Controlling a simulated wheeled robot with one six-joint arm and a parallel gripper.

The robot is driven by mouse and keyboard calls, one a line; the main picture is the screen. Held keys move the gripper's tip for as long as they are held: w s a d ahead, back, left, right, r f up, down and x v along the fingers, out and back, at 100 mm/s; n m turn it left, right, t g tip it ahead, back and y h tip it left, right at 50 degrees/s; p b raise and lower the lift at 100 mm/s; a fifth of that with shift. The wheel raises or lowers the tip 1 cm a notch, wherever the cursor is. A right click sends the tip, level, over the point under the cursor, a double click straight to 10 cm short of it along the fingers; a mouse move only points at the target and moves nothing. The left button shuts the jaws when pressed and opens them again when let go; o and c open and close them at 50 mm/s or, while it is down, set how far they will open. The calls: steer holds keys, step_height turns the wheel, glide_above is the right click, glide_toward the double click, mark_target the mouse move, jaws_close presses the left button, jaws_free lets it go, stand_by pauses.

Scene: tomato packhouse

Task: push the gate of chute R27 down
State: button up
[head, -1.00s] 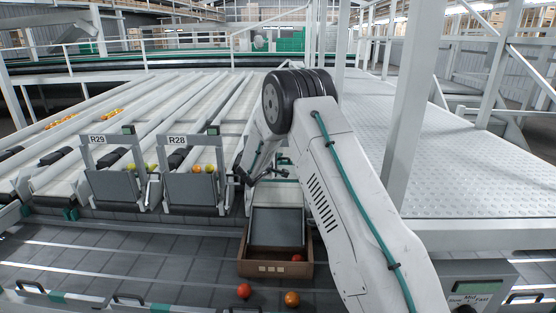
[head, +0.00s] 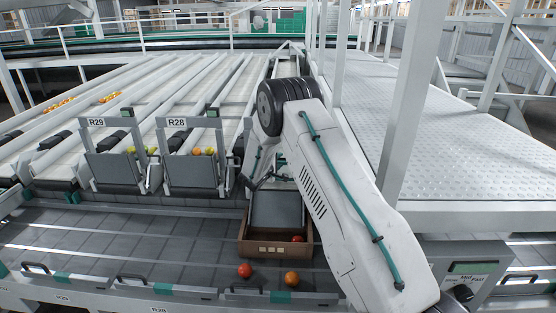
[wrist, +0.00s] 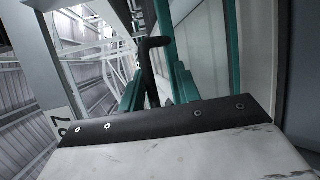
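Chute R27 is mostly hidden behind my arm in the head view. A grey panel (head: 278,209), apparently its gate, slopes forward and down into a brown crate (head: 275,249). A sign ending in 7 (wrist: 62,128) shows at the left of the wrist view. My gripper (wrist: 158,88) shows there as two teal fingers with a gap between them. A black hooked bar (wrist: 150,62) stands between or just beyond the fingers; I cannot tell whether they touch it. In the head view my fingers are largely hidden.
Gates R28 (head: 193,173) and R29 (head: 118,169) stand upright to the left, with tomatoes behind them. Two tomatoes (head: 245,271) (head: 291,278) lie on the grey belt before the crate. A white post (head: 412,100) and walkway (head: 470,160) are close on the right.

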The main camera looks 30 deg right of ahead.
steer(key=shift+r, duration=0.2)
steer(key=shift+s+a, duration=0.1)
steer(key=shift+a, duration=0.15)
steer(key=v, duration=0.7)
steer(key=shift+s+a, duration=0.1)
